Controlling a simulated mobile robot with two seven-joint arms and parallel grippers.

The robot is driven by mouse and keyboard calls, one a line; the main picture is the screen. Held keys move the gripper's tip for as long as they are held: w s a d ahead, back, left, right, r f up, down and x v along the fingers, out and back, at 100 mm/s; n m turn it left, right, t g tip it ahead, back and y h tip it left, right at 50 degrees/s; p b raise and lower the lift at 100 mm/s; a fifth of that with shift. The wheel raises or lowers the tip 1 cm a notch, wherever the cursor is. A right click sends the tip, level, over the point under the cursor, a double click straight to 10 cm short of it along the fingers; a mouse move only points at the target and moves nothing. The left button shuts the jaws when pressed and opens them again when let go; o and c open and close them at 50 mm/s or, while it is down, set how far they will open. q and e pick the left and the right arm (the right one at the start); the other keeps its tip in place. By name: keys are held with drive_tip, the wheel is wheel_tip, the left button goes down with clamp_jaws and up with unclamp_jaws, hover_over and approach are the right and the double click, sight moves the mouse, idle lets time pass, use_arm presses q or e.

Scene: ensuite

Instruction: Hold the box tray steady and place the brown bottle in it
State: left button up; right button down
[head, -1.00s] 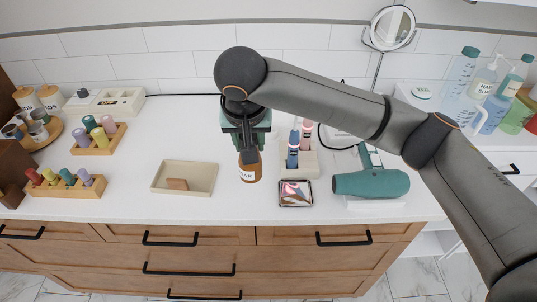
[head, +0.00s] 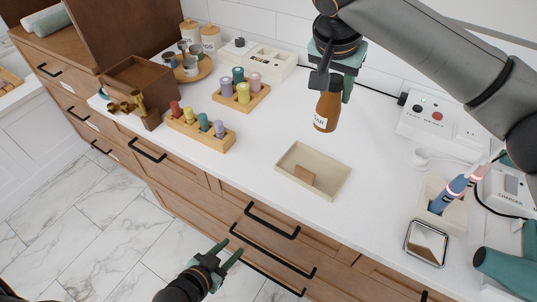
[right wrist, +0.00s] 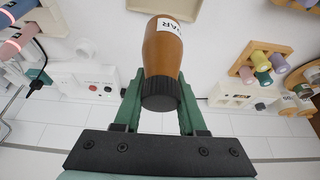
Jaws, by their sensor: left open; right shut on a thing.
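The brown bottle (head: 327,108) has a white label and a dark cap. My right gripper (head: 338,75) is shut on its upper part and holds it about upright, behind the tray in the head view. The bottle also shows in the right wrist view (right wrist: 162,55), between the green fingers. The box tray (head: 334,181) is a shallow cream tray on the white counter, with a small brown block (head: 304,175) inside. In the right wrist view only the tray's edge (right wrist: 165,8) shows. My left gripper (head: 226,256) is open and empty, low in front of the drawers, apart from the tray.
Wooden racks of coloured rollers (head: 201,130) (head: 241,96) stand left of the tray. A square mirror-like dish (head: 426,243), a toothbrush holder (head: 443,205) and a teal hair dryer (head: 505,270) are at the right. Counter around the tray is clear.

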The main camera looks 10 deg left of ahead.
sight(288, 150)
use_arm(q)
drive_tip(key=w+d+r+m+h, duration=0.1)
drive_tip(key=w+d+r, duration=0.1)
drive_tip(key=r, duration=0.4)
drive_tip(key=w+d+r+m+t+h, duration=0.1)
drive_tip(key=w+d+r, duration=0.1)
drive_tip(key=w+r, duration=0.3)
drive_tip(key=w+d+r+m+t+h, duration=0.1)
drive_tip(key=w+d+r, duration=0.1)
drive_tip(key=r, duration=0.6)
drive_tip(key=shift+w+d+r+h, duration=0.3)
drive_tip(key=shift+w+d+r, duration=0.05)
drive_tip(key=shift+w, duration=0.3)
drive_tip(key=shift+w+a+r+n+y, duration=0.15)
drive_tip(key=shift+w+a+n+y, duration=0.15)
drive_tip(key=shift+n, duration=0.25)
drive_tip(key=shift+w+a+r+n+y, duration=0.1)
drive_tip(key=shift+w+a+n, duration=0.05)
drive_tip(key=shift+a+n, duration=0.35)
drive_tip(key=shift+w+n, duration=0.25)
drive_tip(key=shift+n, duration=0.1)
drive_tip(key=x, duration=1.1)
drive_tip(key=shift+w+f, duration=0.2)
drive_tip(key=shift+w, duration=0.1)
clamp_jaws()
